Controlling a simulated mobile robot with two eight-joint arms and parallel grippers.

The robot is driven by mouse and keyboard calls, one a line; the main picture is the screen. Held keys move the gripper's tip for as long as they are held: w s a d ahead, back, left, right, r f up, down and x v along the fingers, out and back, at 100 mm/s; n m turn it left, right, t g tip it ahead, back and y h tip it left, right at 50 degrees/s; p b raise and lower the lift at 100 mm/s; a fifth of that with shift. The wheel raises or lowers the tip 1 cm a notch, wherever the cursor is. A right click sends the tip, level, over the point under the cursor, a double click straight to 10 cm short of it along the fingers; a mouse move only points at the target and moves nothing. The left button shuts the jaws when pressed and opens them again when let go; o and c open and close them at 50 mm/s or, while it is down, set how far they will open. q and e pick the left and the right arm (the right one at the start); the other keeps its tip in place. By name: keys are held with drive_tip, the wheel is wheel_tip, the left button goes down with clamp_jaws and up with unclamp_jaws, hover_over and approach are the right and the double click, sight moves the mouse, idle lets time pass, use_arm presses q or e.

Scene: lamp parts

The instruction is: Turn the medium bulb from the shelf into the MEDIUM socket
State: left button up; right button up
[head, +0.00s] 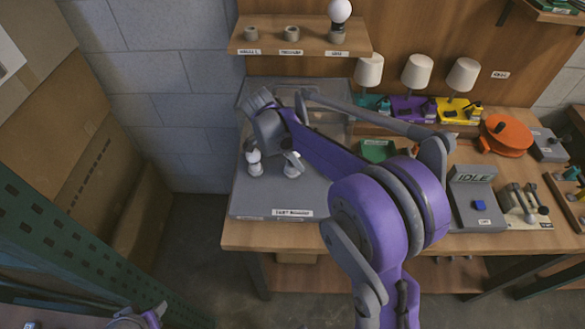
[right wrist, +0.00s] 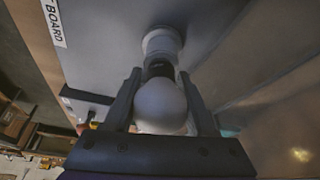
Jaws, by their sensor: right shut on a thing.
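My right gripper (right wrist: 160,103) is shut on the white medium bulb (right wrist: 161,108). In the right wrist view, the bulb's dark base lines up with a pale round socket (right wrist: 161,42) on the grey board; I cannot tell how deep it sits. In the head view, my right arm reaches over the light board (head: 245,206), and the bulb and socket show partly (head: 292,170) beside the gripper. Another white bulb stands in a socket (head: 254,165) to the left. Socket size labels are not readable. My left gripper (head: 152,315) shows only partly at the bottom edge.
The wooden shelf (head: 285,44) above has two empty holders and a large bulb (head: 340,12) in the third. Several lamps on coloured bases (head: 408,110) stand behind. A grey box reading IDLE (head: 474,195) and an orange reel (head: 507,135) are on the right.

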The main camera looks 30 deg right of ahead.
drive_tip(key=shift+m, duration=0.8)
drive_tip(key=shift+m+g, duration=0.5)
drive_tip(key=shift+m, duration=0.4)
drive_tip(key=m, duration=0.1)
drive_tip(key=m+g+y, duration=0.1)
drive_tip(key=m, duration=0.2)
drive_tip(key=shift+s+a+y, duration=0.15)
drive_tip(key=shift+s+y, duration=0.1)
drive_tip(key=shift+y, duration=0.05)
drive_tip(key=shift+a+m, duration=0.1)
drive_tip(key=shift+m, duration=0.4)
drive_tip(key=shift+g, duration=0.3)
drive_tip(key=m+y, duration=0.1)
drive_tip(key=m, duration=0.2)
drive_tip(key=m+y, duration=0.1)
drive_tip(key=m, duration=0.2)
drive_tip(key=shift+s+a+f+g, duration=0.1)
drive_tip(key=shift+a+g, duration=0.1)
drive_tip(key=shift+g, duration=0.1)
drive_tip(key=shift+o, duration=0.8)
drive_tip(key=shift+a+m+y, duration=0.2)
drive_tip(key=shift+m+y, duration=0.1)
drive_tip(key=shift+m, duration=0.2)
drive_tip(key=o, duration=1)
drive_tip(key=shift+d, duration=0.15)
